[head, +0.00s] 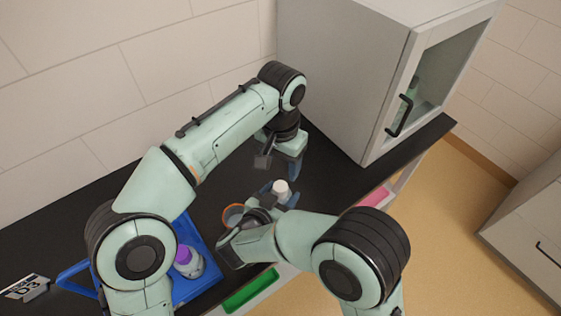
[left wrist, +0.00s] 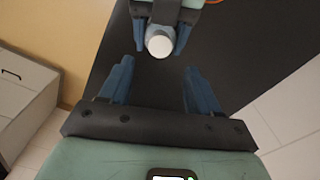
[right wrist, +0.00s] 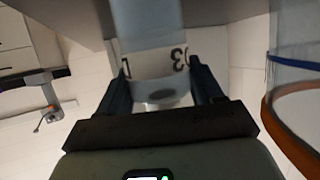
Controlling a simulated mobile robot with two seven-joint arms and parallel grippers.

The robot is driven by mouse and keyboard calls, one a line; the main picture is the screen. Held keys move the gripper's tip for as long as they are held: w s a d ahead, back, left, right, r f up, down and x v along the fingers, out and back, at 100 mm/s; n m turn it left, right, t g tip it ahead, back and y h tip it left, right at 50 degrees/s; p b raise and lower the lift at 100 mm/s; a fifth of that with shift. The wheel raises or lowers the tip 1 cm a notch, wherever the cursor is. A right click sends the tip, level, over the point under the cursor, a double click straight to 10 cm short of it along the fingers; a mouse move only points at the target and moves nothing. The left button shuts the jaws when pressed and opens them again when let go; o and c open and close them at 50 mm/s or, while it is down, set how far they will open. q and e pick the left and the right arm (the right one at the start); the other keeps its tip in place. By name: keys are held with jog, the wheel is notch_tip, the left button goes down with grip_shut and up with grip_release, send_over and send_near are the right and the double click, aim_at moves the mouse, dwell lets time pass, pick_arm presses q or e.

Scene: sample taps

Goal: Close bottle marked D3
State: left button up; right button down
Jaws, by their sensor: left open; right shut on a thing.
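A bottle with a round white top (head: 281,186) is held upright in my right gripper (head: 278,196), above the black counter. In the left wrist view the white top (left wrist: 159,43) shows between the right gripper's blue fingers. In the right wrist view a pale label with dark print (right wrist: 158,63) sits between the fingers; its characters look like part of D3. My left gripper (head: 292,171) is open and empty, pointing down just behind the white top in the head view. In its own view its fingers (left wrist: 159,82) are apart with nothing between them.
A card marked D3 (head: 26,288) lies at far left. A blue tray (head: 205,282) holds a purple-capped bottle (head: 187,261). An orange-rimmed vessel (head: 233,213) stands close to my right gripper. A white cabinet (head: 345,75) stands behind. Green (head: 250,290) and pink (head: 374,197) items line the front edge.

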aim_at(281, 186)
pick_arm(q)
jog(key=shift+f, duration=4.05)
jog(key=c, duration=1.1)
jog(key=o, duration=1.2)
notch_tip(281, 186, up, 12)
jog(key=shift+r, duration=0.1)
